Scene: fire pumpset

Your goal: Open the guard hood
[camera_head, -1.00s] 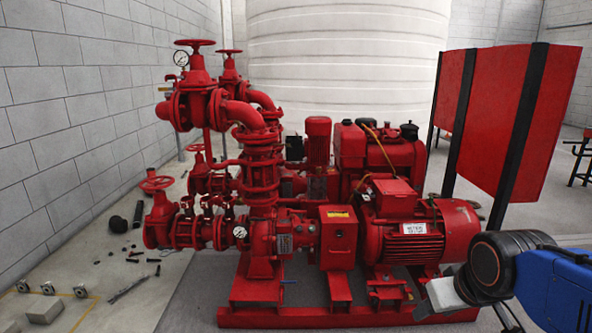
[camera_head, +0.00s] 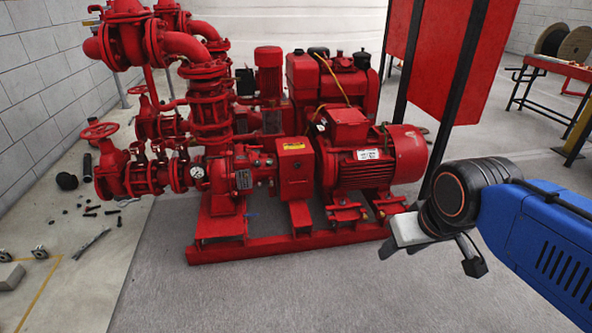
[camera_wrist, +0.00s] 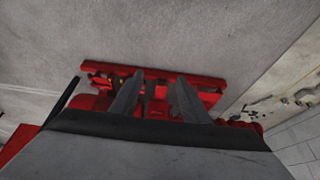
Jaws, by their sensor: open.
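The guard hood (camera_head: 294,170) is a red box with a yellow label, between the pump and the electric motor of the red pumpset. It looks closed in the head view. My gripper (camera_wrist: 157,82) shows two parted, empty fingers in the wrist view. They are seen against the red pumpset (camera_wrist: 150,73), apart from it as far as I can tell. I cannot pick out the hood in the wrist view. In the head view my wrist is at the right, in front of the motor's right side and well right of the hood.
The red motor (camera_head: 372,160) stands right of the hood, and the pump with valves and pipes stands left. A red base frame (camera_head: 290,245) runs along the floor. Small loose parts lie at the left. A red panel stands behind right. The floor in front is clear.

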